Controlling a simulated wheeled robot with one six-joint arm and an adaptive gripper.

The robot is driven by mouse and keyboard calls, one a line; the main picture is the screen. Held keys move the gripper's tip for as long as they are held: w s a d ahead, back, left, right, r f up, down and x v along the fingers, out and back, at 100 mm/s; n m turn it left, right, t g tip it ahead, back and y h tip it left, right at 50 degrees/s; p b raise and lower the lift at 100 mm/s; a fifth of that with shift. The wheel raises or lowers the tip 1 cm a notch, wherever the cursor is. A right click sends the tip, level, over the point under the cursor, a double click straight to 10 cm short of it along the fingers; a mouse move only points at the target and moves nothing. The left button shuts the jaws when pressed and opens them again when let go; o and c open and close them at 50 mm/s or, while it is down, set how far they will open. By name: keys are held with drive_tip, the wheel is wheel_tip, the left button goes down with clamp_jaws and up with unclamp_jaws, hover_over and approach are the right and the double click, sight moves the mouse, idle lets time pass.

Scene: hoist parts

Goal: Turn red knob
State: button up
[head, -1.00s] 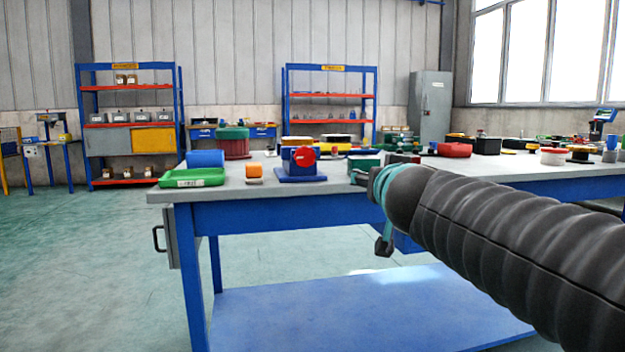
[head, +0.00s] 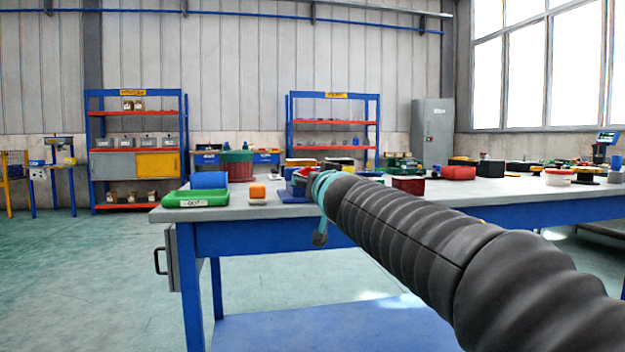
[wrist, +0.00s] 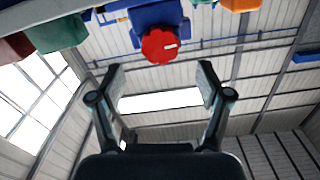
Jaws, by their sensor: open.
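The red knob (wrist: 160,46) is a scalloped disc with a pale mark, on the front of a blue block (wrist: 157,14). The wrist view is upside down. My gripper (wrist: 160,82) is open and empty, its two fingers spread either side of the knob's line but apart from it. My fingers are hidden there.
A dark red box (head: 408,185) and several other parts lie to the right.

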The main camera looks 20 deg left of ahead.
drive_tip(key=shift+p+x, duration=1.05)
drive_tip(key=shift+x, duration=2.05)
drive_tip(key=c, duration=1.1)
drive_tip(key=shift+d, duration=0.2)
drive_tip(key=shift+c, duration=0.3)
drive_tip(key=shift+a, duration=0.15)
drive_tip(key=shift+n, duration=0.3)
